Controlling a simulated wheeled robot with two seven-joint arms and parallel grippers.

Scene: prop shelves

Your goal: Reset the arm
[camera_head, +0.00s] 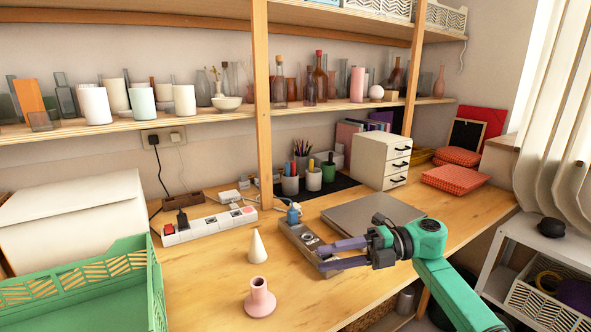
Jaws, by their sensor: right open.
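My right gripper (345,254) reaches in from the lower right on a green arm. Its two dark fingers point left and are apart, with nothing between them. It hangs over the desk near a metal tray (296,236) and the front edge of a closed grey laptop (372,215). The fingertips overlap the tray's right end in the picture; I cannot tell whether they touch it. My left gripper is not in view.
A white cone (257,247) and a pink vase (260,299) stand left of the gripper. A green crate (120,280) fills the lower left. A power strip (209,224) lies behind. A white drawer box (383,161) stands behind the laptop. Shelves with bottles hang above.

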